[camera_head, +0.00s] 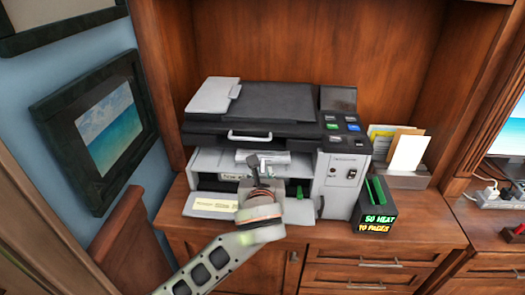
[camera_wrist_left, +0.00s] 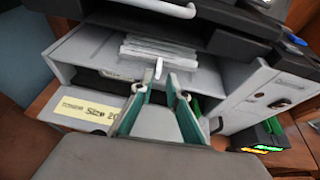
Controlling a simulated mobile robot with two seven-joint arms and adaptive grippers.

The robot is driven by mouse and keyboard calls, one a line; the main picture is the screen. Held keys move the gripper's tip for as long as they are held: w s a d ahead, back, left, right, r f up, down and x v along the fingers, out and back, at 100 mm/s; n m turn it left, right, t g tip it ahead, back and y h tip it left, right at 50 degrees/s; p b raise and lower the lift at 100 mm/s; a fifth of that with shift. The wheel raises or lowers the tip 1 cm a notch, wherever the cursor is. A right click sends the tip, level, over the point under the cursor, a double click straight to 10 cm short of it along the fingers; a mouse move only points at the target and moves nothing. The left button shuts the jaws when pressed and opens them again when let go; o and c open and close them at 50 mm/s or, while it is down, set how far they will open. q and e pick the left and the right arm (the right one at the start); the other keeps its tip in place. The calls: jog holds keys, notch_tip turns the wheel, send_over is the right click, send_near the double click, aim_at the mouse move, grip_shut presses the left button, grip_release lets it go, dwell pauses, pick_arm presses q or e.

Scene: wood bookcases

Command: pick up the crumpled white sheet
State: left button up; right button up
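A crumpled-looking white sheet (camera_head: 272,157) lies in the open middle of the printer (camera_head: 270,120), under its raised black top part. In the left wrist view the white sheet (camera_wrist_left: 160,50) shows as pale, ridged layers just beyond my fingers. My left gripper (camera_head: 254,161) reaches in from the front and partly covers the sheet in the head view. Whether the fingertips touch the sheet cannot be told. My right gripper is not in view.
A yellow label (camera_head: 215,205) lies on the printer's front tray. A black box with green lettering (camera_head: 376,218) and a paper holder (camera_head: 405,178) stand to the right. The bookcase walls (camera_head: 170,70) close in the printer's left side. Bare counter (camera_head: 425,232) shows at the right.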

aim_at(263, 165)
pick_arm(q)
jog(key=x, duration=0.6)
jog(key=shift+a+r, duration=0.1)
jog(key=shift+r, duration=0.05)
jog(key=shift+c, duration=0.3)
grip_shut()
